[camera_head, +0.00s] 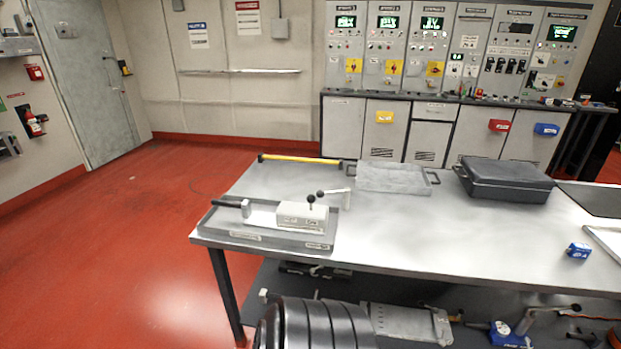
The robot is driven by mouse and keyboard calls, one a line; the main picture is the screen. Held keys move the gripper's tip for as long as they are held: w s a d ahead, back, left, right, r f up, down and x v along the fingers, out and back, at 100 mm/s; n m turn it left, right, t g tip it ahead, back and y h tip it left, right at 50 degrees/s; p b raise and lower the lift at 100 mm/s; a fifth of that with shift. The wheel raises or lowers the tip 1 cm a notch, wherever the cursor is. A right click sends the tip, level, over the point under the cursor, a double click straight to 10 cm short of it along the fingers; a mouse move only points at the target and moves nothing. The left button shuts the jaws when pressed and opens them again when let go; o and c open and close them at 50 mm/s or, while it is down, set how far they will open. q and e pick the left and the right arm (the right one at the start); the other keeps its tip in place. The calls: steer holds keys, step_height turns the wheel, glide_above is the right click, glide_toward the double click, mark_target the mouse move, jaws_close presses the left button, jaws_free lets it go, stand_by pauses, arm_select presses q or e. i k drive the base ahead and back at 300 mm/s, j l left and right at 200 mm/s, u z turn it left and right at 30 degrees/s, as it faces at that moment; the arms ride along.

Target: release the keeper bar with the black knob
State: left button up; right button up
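A low grey fixture (285,238) sits at the left end of the metal table. On it is a pale block (302,214) with labels on its front. A black knob (311,199) stands upright on a short stem above the block. A second small black ball (320,194) ends a pale rod that runs to a bracket at the fixture's right. A dark bar or handle (226,204) points left from a small upright piece. I cannot tell which part is the keeper bar, or whether it is latched. Neither of my grippers is in view.
The metal table (420,230) has clear room in its middle. Behind the fixture lie a yellow bar (300,159) and a grey tray with handles (393,178). A black case (505,181) and a blue padlock-like item (578,250) are to the right. Control cabinets (430,45) line the back.

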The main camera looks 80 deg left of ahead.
mark_target(320, 193)
steer(key=u, duration=2.55)
